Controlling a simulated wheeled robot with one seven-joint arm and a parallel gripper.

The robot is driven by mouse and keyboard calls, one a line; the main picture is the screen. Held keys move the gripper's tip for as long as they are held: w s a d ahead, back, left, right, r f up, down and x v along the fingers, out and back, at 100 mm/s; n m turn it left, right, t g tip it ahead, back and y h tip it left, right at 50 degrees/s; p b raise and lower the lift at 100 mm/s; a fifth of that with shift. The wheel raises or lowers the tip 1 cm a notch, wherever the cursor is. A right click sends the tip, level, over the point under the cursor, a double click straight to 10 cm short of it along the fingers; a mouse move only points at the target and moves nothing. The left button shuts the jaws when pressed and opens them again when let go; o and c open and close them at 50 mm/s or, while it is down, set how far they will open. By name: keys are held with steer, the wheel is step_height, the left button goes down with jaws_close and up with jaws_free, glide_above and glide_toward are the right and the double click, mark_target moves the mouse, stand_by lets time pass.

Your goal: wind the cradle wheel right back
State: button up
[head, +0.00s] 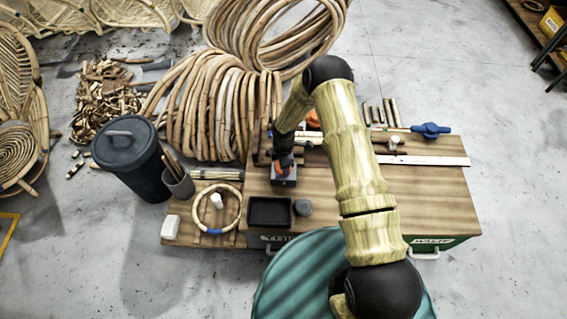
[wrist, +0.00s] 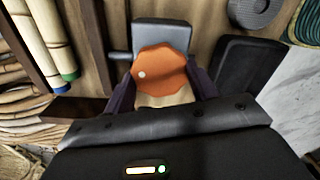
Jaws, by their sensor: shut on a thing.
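The cradle wheel (wrist: 160,72) is an orange, many-sided knob with a pale dot near its left side. It lies between the two fingers of my gripper (wrist: 162,88), which is shut on it. In the wrist view a grey block (wrist: 160,33) sits just beyond the wheel, with a short grey rod at its left. In the head view my gripper (head: 283,166) points down at the same grey block (head: 286,181) on the bench, and only a little of the orange wheel shows. The pale dot is the only visible sign of how the wheel is turned.
A black tray (head: 268,226) and a round grey puck (head: 303,207) lie in front of the block on the wooden bench (head: 345,205). A cane ring (head: 237,218) lies to the left. Colour-tipped canes (wrist: 48,40) show in the wrist view.

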steer(key=shift+n, duration=0.6)
steer(key=o, duration=1)
steer(key=shift+r, duration=0.1)
step_height(320, 180, up, 17)
steer(key=p, duration=0.2)
steer(key=shift+r, duration=0.15)
